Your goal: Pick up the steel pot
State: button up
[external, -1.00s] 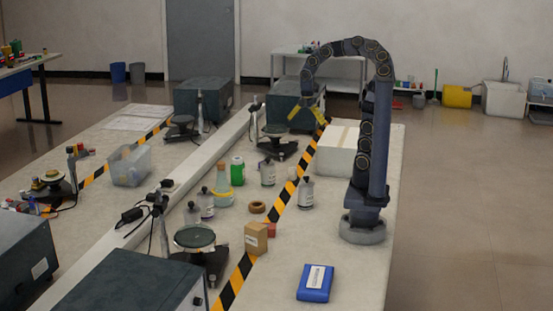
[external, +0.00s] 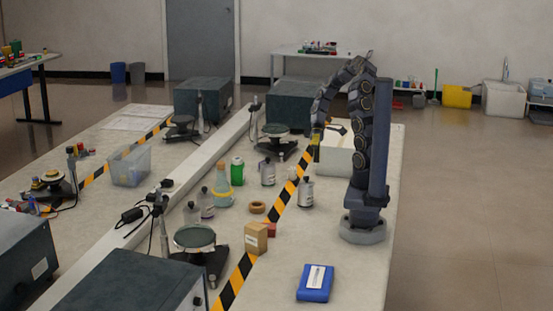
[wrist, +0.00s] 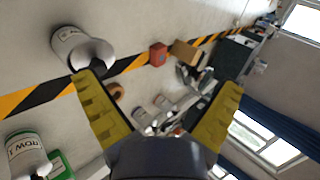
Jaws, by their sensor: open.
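Two grey-silver lidded containers with white labels stand on the table; I cannot tell which is the steel pot. One (external: 306,191) is right of the striped tape, the other (external: 267,173) left of it by a green can (external: 237,171). In the wrist view, one (wrist: 72,45) is at the upper left beyond the left fingertip, and the other (wrist: 24,155) is at the lower left. My gripper (external: 316,147) is above the table, behind the right container in the external view. In the wrist view its yellow fingers (wrist: 158,85) are spread and empty.
A white box (external: 340,158) stands close beside my gripper. A wooden ring (external: 257,207), a red cube (external: 271,230), a cardboard box (external: 255,238) and a flask (external: 222,190) are nearby. A blue case (external: 316,283) lies at the front, with bare table around it.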

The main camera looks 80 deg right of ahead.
notch_tip(320, 180, down, 6)
jog(key=d+m+t+y, duration=0.1)
jog(key=m+t+y, duration=0.55)
jog(key=m, duration=0.85)
jog(key=m+t+h, duration=0.7)
jog(key=m+t, duration=0.3)
jog(key=m, duration=0.6)
send_near(305, 196)
jog(key=w+r, duration=0.1)
jog(key=w+d+r, duration=0.1)
jog(key=shift+w+d+r, duration=0.2)
jog(key=shift+w+d, duration=0.1)
jog(key=shift+w, duration=0.1)
jog(key=x, duration=0.5)
jog(key=f+x, duration=0.1)
jog(key=x, duration=0.1)
jog(key=shift+w+a, duration=0.25)
jog(key=shift+c, duration=0.3)
jog(key=c, duration=1.2)
